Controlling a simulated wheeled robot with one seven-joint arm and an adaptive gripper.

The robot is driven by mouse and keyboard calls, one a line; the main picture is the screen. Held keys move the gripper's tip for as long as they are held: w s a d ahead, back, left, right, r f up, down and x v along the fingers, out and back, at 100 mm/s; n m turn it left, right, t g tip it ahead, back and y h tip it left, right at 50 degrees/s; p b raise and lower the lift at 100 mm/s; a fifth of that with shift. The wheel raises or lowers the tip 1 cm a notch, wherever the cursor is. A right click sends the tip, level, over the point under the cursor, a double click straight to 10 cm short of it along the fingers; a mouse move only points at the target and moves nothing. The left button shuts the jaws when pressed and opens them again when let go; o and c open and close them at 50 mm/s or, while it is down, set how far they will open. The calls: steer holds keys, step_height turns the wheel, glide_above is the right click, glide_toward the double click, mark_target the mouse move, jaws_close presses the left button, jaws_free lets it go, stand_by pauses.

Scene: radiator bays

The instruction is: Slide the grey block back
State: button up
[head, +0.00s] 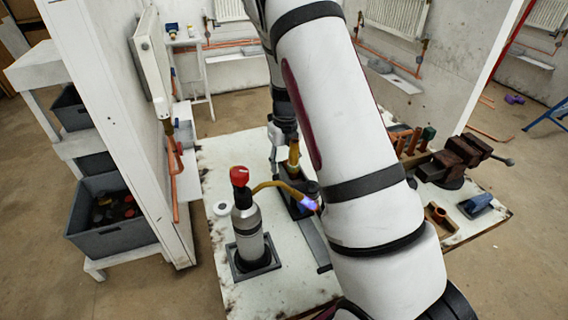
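My arm crosses the middle of the head view, and my gripper (283,152) is low over the workbench (218,160). A yellow-brown upright piece (293,156) is right beside its fingers; I cannot tell whether they close on anything. Below it, a dark grey block-like piece (296,208) sits at the end of a dark rail (315,244) on the bench. I cannot tell for sure that this is the grey block, as my arm hides much of the area. A torch (247,225) with a red top stands to the left, its curved tube ending in a blue-violet flame (308,203) close to that piece.
A vice (460,155), a copper fitting (440,217) and a blue tool (475,205) are on the bench's right. A white roll (221,209) lies at its left. A partition with a radiator (152,62) and shelves with grey bins (110,220) stand left.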

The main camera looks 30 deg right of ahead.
step_height(320, 180, up, 12)
steer(key=shift+d+f, duration=0.15)
steer(key=shift+f, duration=0.1)
stand_by(0.6)
